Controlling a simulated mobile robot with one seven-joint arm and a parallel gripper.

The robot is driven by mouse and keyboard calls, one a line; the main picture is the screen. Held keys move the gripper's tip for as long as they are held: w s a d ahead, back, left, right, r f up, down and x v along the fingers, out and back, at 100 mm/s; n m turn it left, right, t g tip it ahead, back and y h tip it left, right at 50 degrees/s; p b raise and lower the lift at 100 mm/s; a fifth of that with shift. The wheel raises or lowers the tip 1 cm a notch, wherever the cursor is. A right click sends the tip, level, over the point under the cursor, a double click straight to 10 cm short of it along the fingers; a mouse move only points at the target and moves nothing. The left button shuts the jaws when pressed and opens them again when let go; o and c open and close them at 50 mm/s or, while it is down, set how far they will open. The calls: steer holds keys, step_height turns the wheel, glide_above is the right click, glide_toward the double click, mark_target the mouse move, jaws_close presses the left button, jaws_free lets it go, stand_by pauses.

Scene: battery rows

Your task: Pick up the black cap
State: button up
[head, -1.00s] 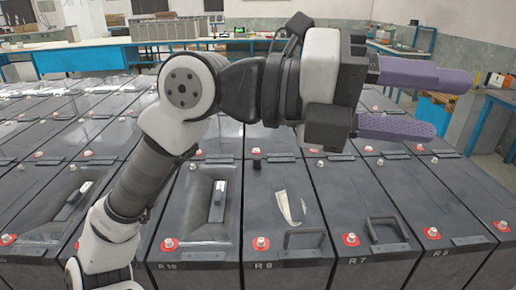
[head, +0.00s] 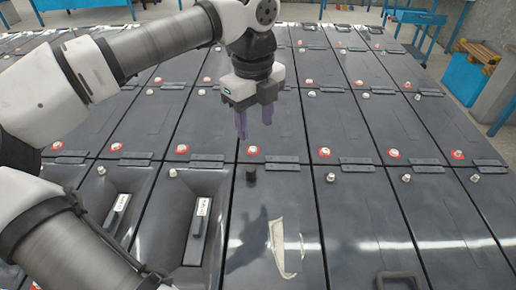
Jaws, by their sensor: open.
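The black cap (head: 251,174) is a small dark cylinder standing on top of a dark grey battery, near that battery's far edge, left of a torn white label. My gripper (head: 254,122) has two purple fingers that point down, apart from each other with nothing between them. It hangs above the battery rows, higher in the picture than the cap and not touching it. The shadow of my arm falls on the battery top just below the cap in the picture.
Rows of dark batteries fill the floor area. Terminals with red rings (head: 253,150) and bare terminals (head: 331,177) stick up around the cap. A torn white label (head: 279,250) lies on the same battery. Blue benches (head: 416,18) stand at the back.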

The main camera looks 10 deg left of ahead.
steer(key=b, duration=0.5)
glide_above(251, 168)
steer(key=f, duration=0.7)
steer(key=shift+s+d+f, duration=0.15)
steer(key=shift+d+f, duration=0.15)
steer(key=shift+f, duration=0.1)
steer(key=f, duration=0.2)
steer(key=f+b, duration=0.1)
steer(key=f, duration=0.3)
steer(key=shift+a+b, duration=0.3)
steer(key=shift+b, duration=0.05)
steer(key=shift+r, duration=0.1)
steer(key=c, duration=1)
